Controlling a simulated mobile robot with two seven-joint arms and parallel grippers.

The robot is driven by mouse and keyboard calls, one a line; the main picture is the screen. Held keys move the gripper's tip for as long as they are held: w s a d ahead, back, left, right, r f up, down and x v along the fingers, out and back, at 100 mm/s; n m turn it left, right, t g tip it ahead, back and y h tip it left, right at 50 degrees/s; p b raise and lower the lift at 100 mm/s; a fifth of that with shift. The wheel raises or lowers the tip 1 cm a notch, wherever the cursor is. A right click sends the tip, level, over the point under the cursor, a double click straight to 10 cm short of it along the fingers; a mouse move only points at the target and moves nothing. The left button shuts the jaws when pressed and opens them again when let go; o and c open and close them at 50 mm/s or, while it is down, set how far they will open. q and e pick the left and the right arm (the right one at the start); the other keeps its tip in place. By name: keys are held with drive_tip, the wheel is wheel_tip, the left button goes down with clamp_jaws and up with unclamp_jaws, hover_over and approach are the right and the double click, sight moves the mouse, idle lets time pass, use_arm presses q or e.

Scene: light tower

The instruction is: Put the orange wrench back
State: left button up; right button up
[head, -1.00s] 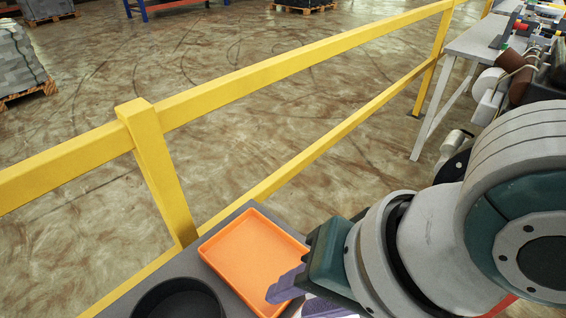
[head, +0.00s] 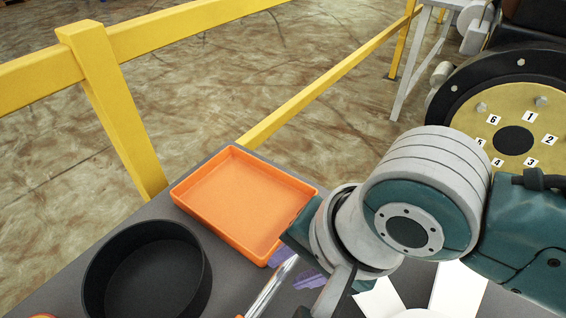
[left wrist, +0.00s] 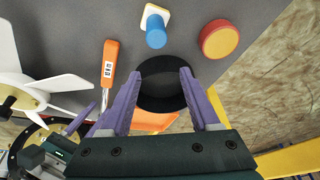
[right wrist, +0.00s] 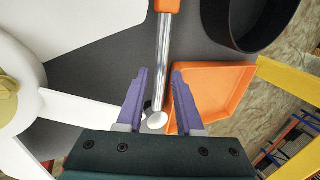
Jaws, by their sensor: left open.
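The orange wrench, with an orange handle and a bright metal shaft, lies on the grey table; its shaft (head: 272,286) shows in the head view. Its handle (left wrist: 109,65) shows in the left wrist view, and its shaft (right wrist: 163,60) in the right wrist view. My right gripper (right wrist: 158,98) is open, its purple fingers apart on either side of the shaft's far end; I cannot tell how far above it they are. In the head view it (head: 295,268) is partly hidden by my arm. My left gripper (left wrist: 162,92) is open and empty, over the black round bin.
An orange tray (head: 240,195) and a black round bin (head: 150,275) stand on the table (head: 225,275). A blue peg (left wrist: 156,32), a red-and-yellow disc (left wrist: 219,39) and a white-bladed fan (left wrist: 45,82) are near. A yellow railing (head: 120,110) runs behind.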

drive_tip(key=shift+x, duration=1.05)
drive_tip(key=shift+r, duration=0.1)
drive_tip(key=shift+c, duration=0.3)
clamp_jaws()
